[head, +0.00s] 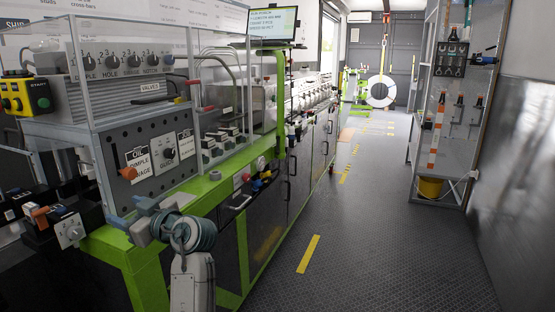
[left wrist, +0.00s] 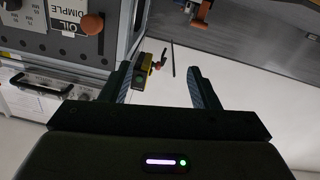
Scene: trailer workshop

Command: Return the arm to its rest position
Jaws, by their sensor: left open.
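My left arm (head: 192,275) rises from the bottom of the head view. Its left gripper (head: 130,213) is over the front of the green-framed bench, close to the grey control panel. In the left wrist view the two dark fingers of the left gripper (left wrist: 162,78) stand wide apart with nothing between them. My right gripper is in neither view.
A grey panel (head: 115,150) with an orange knob (head: 129,173) stands behind the left gripper. Black boxes with knobs (head: 68,230) are at the left. A green bench rail (head: 205,200) runs alongside. The aisle floor (head: 370,230) at the right is clear.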

